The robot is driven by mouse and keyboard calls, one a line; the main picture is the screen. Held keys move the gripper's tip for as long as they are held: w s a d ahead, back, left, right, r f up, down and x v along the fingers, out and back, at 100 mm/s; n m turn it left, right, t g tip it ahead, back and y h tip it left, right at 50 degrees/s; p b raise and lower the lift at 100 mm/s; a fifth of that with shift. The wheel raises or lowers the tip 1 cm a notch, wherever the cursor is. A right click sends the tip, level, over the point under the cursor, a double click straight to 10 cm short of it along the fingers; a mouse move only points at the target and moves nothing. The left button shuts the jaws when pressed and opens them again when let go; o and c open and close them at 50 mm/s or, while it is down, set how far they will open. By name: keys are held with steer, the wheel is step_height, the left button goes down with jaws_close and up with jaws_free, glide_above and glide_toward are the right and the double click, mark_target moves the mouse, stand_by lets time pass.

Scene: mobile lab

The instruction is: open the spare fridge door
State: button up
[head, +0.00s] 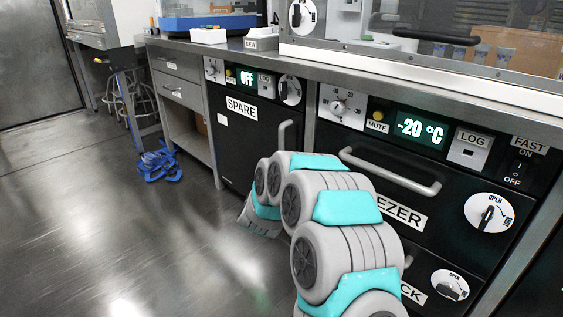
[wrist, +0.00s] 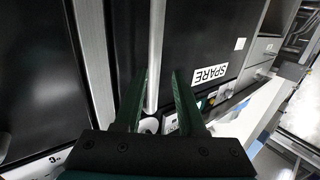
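The spare fridge is a black unit under the counter with a "SPARE" label (head: 241,108) and a display reading "OFF". Its door (head: 232,150) looks shut. A grey vertical bar handle (head: 284,137) runs along the door's right side, its lower part hidden behind my arm. The wrist view is upside down and shows the door (wrist: 200,35) and the handle (wrist: 155,60). My gripper (wrist: 158,75) is open, with the handle's line between its dark green fingers. I cannot tell whether the fingers reach around the bar or touch it. In the head view my arm mostly hides the gripper.
The freezer (head: 400,180), with a horizontal handle (head: 390,172) and dials, stands to the right of the spare fridge. A drawer unit (head: 180,92) stands to the left. Blue objects (head: 160,164) lie on the floor beside it. The floor (head: 110,230) at left is clear.

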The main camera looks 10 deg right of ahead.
steer(key=d+x, duration=0.1)
steer(key=x, duration=0.7)
steer(key=shift+h+b, duration=0.4)
steer(key=shift+f, duration=0.1)
jaws_close()
stand_by(1.1)
